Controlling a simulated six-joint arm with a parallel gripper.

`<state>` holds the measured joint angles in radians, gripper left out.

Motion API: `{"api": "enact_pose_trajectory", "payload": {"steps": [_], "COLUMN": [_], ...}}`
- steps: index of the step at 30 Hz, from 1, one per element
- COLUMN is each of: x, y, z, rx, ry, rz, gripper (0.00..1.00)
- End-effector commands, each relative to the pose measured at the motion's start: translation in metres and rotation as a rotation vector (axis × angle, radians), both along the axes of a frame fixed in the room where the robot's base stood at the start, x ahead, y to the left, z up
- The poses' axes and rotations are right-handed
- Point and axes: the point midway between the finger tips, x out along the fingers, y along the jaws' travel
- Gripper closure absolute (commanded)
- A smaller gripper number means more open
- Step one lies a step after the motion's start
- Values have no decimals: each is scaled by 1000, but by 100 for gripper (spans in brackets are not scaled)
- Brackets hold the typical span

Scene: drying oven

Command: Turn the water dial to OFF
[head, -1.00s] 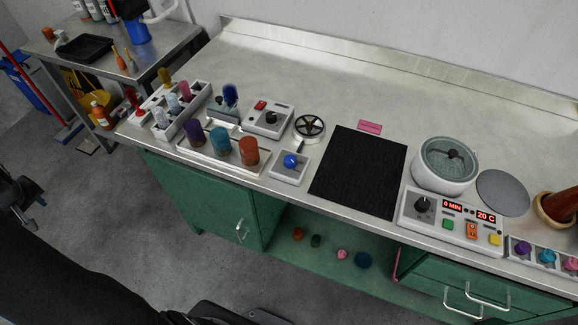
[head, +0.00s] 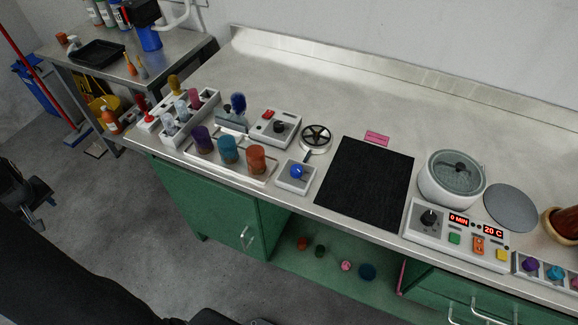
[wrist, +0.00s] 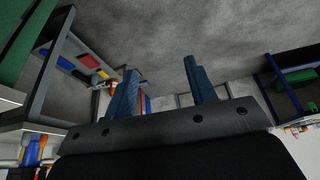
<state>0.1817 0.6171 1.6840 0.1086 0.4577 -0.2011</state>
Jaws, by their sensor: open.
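A small white box with a blue round dial (head: 297,171) stands near the counter's front edge in the head view. A control box with a black dial (head: 279,127) and a red switch stands behind it to the left. No markings are readable on either, so I cannot tell which dial is for water or where it points. My gripper (wrist: 161,65) shows only in the wrist view. Its two blue fingers are spread apart with nothing between them. The wrist view shows no dial; the gripper is away from the counter top.
A rack with purple, blue and orange jars (head: 229,149) stands left of the blue dial. A black handwheel (head: 316,136) is behind it, a black mat (head: 365,184) to its right. Further right are a grey-white pot (head: 452,180) and a display panel (head: 457,238). The counter's back is clear.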

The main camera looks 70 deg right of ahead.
Motion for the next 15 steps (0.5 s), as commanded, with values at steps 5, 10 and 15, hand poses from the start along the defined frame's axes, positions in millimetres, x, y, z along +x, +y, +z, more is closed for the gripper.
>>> {"api": "enact_pose_trajectory", "payload": {"steps": [5, 10, 15], "x": [-18, -62, -121], "y": [-66, -156, -235], "z": [16, 39, 62], "rx": [63, 162, 255], "ry": [16, 37, 41], "rz": [-262, -675, -1095], "gripper": [49, 49, 49]}}
